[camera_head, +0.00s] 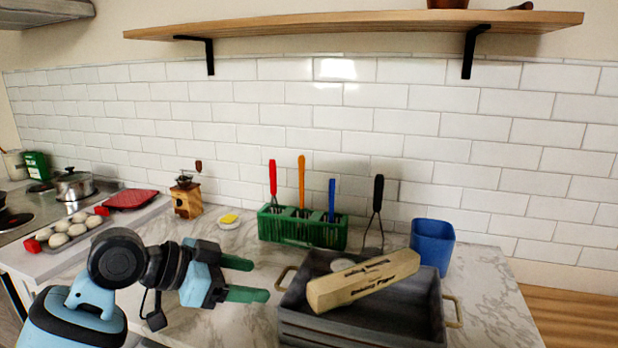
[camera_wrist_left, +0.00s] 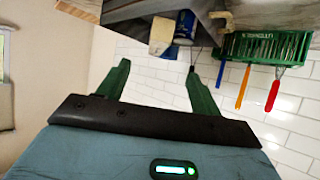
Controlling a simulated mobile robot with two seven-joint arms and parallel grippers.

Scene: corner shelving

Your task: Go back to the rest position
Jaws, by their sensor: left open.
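My left gripper (camera_head: 258,279) comes in from the left in the head view, above the marble counter, just left of the grey tray. Its green fingers are apart with nothing between them. The fingers also show in the left wrist view (camera_wrist_left: 162,85), open and empty. My right gripper is in neither view.
Behind stand a green utensil rack (camera_head: 300,230), a black-handled utensil (camera_head: 378,195) and a blue cup (camera_head: 432,245). A grinder (camera_head: 186,199), egg tray (camera_head: 70,230) and pot (camera_head: 74,186) are left. A shelf (camera_head: 350,24) hangs above.

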